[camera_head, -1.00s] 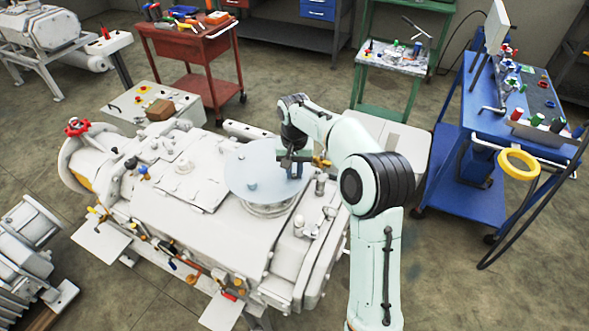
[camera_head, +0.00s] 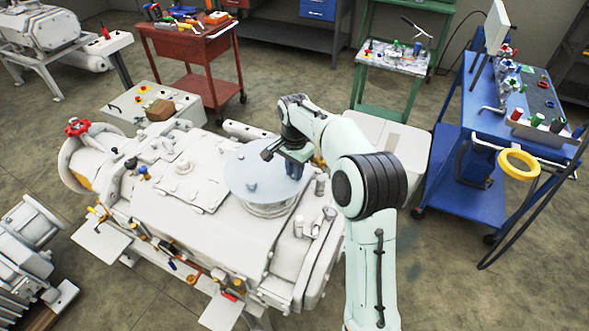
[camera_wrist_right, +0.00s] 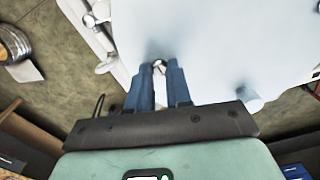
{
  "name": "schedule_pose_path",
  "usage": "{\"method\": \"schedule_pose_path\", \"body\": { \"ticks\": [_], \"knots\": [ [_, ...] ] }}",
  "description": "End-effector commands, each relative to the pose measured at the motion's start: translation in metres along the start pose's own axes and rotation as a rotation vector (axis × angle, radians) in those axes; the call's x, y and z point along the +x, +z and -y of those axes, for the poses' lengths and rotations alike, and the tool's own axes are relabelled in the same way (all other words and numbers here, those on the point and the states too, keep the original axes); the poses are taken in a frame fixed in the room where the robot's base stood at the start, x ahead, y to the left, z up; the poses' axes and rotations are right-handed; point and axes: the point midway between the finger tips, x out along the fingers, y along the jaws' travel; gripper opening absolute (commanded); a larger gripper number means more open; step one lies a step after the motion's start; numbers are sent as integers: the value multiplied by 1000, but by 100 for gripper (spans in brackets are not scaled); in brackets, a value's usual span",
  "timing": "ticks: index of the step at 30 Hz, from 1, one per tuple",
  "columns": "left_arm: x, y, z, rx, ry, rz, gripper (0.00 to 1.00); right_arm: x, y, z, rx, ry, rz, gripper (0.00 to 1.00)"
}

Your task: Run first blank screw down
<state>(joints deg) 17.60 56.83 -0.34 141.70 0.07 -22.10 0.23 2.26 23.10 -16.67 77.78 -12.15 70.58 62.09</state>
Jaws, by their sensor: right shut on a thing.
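The pale blue round blank plate (camera_head: 248,178) lies over the round port flange (camera_head: 270,210) on top of the white vacuum machine (camera_head: 215,225). It also fills much of the right wrist view (camera_wrist_right: 225,45). My right gripper (camera_head: 292,172) is over the plate's right edge, fingers pointing down. In the right wrist view, its blue fingers (camera_wrist_right: 160,72) are shut on a small shiny screw head (camera_wrist_right: 159,66) at the plate. The screw's shank is hidden, so I cannot tell its depth. My left gripper is out of view.
A red tool cart (camera_head: 190,45) stands behind the machine. A green cart (camera_head: 395,62) and a blue cart (camera_head: 520,110) stand at the back right. Small fittings (camera_head: 320,185) stick up from the machine right of the plate. Open floor lies between the carts.

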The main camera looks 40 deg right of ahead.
Motion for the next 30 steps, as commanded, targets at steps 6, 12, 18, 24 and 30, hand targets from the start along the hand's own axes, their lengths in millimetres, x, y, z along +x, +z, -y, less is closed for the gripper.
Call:
{"method": "schedule_pose_path", "body": {
  "ticks": [6,12,18,24,30],
  "knots": [
    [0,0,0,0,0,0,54,-2,0,1,15,-6,-2,0],
    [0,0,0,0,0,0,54,-2,0,1,15,-5,-2,0],
    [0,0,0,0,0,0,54,-2,0,1,14,-4,-2,46],
    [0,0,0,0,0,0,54,-1,0,0,13,-2,-1,46],
    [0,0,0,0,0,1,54,-12,0,1,13,-4,-2,46]
  ]
}}
